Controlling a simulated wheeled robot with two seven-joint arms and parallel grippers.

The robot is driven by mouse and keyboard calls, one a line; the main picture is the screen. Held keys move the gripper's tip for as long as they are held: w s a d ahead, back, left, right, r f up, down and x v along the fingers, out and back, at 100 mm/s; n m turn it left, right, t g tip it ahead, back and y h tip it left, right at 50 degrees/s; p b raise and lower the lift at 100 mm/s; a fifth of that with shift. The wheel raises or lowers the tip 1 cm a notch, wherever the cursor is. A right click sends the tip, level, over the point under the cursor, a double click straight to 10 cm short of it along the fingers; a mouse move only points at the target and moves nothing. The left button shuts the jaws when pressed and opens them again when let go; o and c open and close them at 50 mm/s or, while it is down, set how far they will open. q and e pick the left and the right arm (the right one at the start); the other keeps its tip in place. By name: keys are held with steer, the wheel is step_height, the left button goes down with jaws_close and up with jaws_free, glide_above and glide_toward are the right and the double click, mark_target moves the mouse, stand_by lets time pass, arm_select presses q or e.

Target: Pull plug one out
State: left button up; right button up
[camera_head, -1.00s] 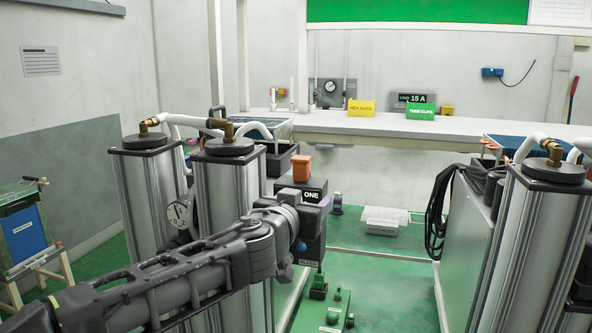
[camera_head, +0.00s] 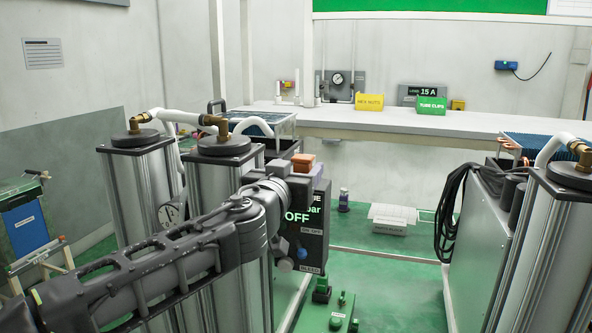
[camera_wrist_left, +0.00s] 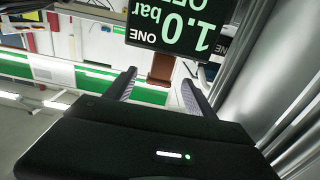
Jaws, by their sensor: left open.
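Plug one, an orange-brown block (camera_head: 303,160), stands on top of the dark box (camera_head: 313,225) with a green display reading "bar OFF". In the left wrist view, the brown plug (camera_wrist_left: 161,66) appears between and beyond the two fingers. The box's display (camera_wrist_left: 172,22) there reads "1.0 bar" and "ONE", upside down. My left gripper (camera_wrist_left: 158,78) is open and empty, with its fingers either side of the plug in that view. In the head view, my left gripper (camera_head: 300,180) is just below and in front of the plug, partly hiding it. Contact cannot be told.
Metal columns (camera_head: 225,200) stand behind my left arm, and another column (camera_head: 545,240) stands at the right with black cables (camera_head: 455,205). A long bench (camera_head: 380,120) runs along the back.

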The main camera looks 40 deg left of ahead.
mark_target(307, 159)
arm_select(q)
steer(key=p+x, duration=0.1)
steer(key=x, duration=0.6)
steer(key=shift+w, duration=0.2)
jaws_close()
stand_by(1.0)
